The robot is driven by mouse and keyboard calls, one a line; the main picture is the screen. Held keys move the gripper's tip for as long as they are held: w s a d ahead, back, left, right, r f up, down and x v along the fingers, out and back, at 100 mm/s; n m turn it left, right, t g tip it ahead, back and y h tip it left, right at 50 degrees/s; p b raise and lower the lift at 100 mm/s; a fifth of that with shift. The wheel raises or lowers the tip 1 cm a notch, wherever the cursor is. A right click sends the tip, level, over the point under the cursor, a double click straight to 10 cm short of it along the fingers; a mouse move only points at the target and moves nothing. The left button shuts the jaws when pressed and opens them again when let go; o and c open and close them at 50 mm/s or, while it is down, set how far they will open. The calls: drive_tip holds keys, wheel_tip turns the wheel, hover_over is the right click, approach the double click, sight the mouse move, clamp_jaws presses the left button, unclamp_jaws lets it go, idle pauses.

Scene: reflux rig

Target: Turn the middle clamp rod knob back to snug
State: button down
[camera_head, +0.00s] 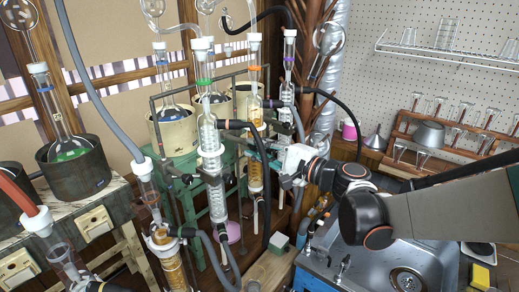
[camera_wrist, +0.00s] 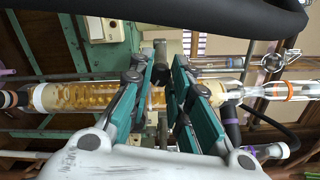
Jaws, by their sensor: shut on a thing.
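My gripper (camera_head: 256,148) reaches in from the right among the glass columns, at a clamp on the rig's middle part. In the wrist view, its teal fingers (camera_wrist: 167,72) are closed on a small dark knob (camera_wrist: 163,75), mostly hidden between the fingertips. The knob's exact turn cannot be read. In the wrist view, an amber coiled condenser (camera_wrist: 75,96) passes sideways behind the fingers. In the head view, that condenser (camera_head: 256,175) stands upright beside the fingertips. The clear coiled condenser (camera_head: 209,135) stands just left of it.
A black hose (camera_head: 268,200) hangs close to my gripper, and another black hose (camera_wrist: 200,18) crosses the top of the wrist view. Grey rig rods (camera_head: 215,78) and heating pots (camera_head: 174,132) stand behind. A metal sink (camera_head: 400,262) lies below my arm.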

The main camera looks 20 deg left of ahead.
idle(0.3)
drive_tip(key=c, duration=1.5)
unclamp_jaws()
drive_tip(key=shift+s+a, duration=0.1)
drive_tip(key=shift+o, duration=0.2)
drive_tip(key=shift+s+d, duration=0.1)
drive_tip(key=shift+d, duration=0.5)
drive_tip(key=v, duration=1.1)
